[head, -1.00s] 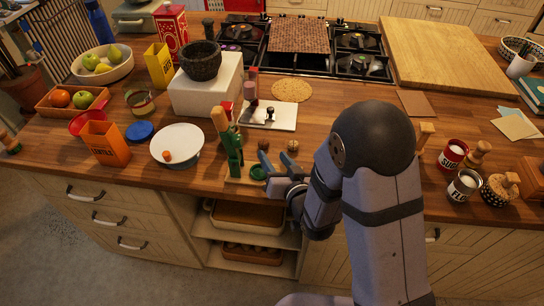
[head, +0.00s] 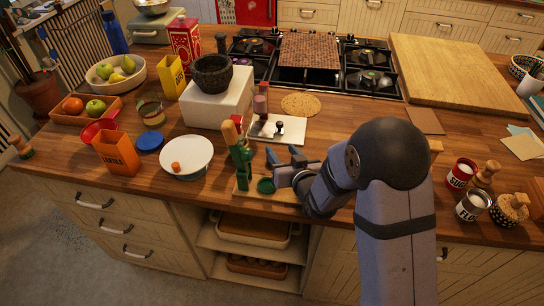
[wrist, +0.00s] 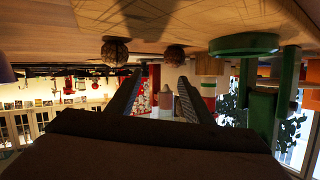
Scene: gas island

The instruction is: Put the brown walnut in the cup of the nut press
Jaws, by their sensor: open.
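The green nut press (head: 240,161) stands on a wooden base, its handle upright. Its round green cup (head: 265,186) is at the press's right; it shows at upper right in the wrist view (wrist: 245,43). Two round brownish nuts lie on the counter in the wrist view: one at left (wrist: 115,50) and one at centre (wrist: 174,55), slightly darker. My arm and gripper hide them in the head view. My gripper (head: 283,152) is open and empty, just behind and right of the cup; its fingers (wrist: 158,95) point toward the nuts, apart from them.
A white plate (head: 187,153) is left of the press. Tins (head: 471,205) stand at right. The counter's front edge is close.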

